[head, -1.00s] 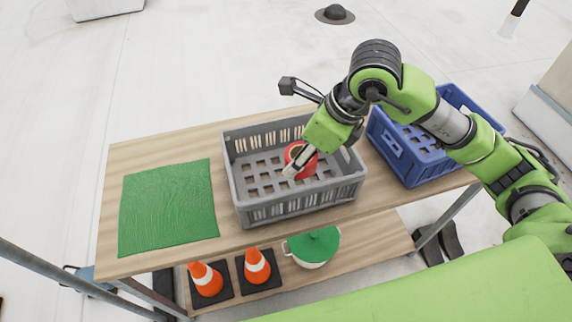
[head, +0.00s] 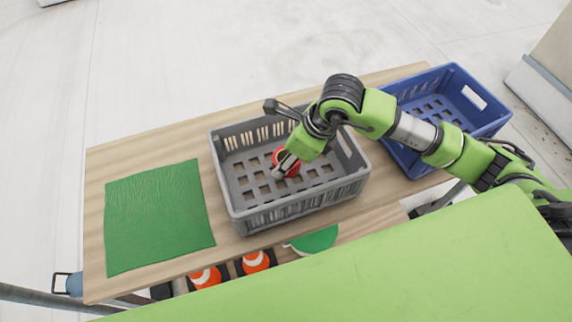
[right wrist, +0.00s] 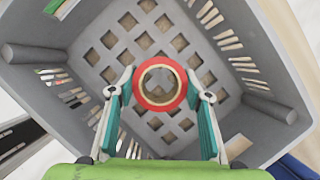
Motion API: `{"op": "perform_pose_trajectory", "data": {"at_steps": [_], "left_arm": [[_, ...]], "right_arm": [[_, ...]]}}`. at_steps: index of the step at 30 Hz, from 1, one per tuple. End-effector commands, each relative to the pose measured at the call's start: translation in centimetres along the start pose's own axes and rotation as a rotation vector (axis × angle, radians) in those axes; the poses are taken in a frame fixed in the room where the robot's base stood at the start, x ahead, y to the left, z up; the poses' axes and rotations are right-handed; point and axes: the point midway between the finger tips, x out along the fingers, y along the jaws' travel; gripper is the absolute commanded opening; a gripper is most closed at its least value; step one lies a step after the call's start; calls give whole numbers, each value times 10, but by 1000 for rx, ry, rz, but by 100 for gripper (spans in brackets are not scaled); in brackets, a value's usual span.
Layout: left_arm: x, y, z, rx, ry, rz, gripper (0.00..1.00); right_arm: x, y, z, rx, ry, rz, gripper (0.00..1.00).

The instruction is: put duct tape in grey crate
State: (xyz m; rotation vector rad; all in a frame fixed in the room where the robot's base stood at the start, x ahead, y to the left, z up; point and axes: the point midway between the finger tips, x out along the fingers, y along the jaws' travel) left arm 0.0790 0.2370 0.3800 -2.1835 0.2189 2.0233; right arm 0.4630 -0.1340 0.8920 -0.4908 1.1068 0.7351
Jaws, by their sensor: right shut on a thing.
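The duct tape (head: 294,172) is a red ring with a pale core, inside the outline of the grey crate (head: 300,207) in the head view. My right gripper (head: 284,167) reaches down into the crate from the right and is shut on the tape. In the right wrist view the tape (right wrist: 159,101) sits between the two fingertips of the gripper (right wrist: 159,88), above the slotted floor of the crate (right wrist: 262,60). I cannot tell whether the tape touches the floor. The crate holds nothing else that I can see. My left gripper is not in view.
A blue crate (head: 484,122) stands to the right of the grey one on the wooden table (head: 150,148). A green mat (head: 158,215) lies to the left. Orange cones (head: 256,262) and a green-lidded pot (head: 316,240) are on the shelf below.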

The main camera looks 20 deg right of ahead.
Motion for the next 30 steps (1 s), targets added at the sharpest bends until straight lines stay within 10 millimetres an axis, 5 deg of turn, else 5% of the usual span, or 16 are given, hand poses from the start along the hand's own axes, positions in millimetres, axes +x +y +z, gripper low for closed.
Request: {"op": "perform_pose_trajectory", "data": {"at_steps": [10, 21, 22, 24, 30], "left_arm": [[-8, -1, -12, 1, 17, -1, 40], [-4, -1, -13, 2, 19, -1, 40], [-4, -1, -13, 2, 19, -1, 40], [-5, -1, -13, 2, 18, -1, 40], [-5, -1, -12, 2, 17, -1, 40]], "right_arm": [[36, 0, -15, 0, -2, 0, 13], [42, 0, -16, -2, -3, -1, 13], [42, 0, -17, -2, -2, -1, 48], [41, 0, -16, -1, -2, -1, 62], [41, 0, -17, -1, -2, -1, 62]]}}
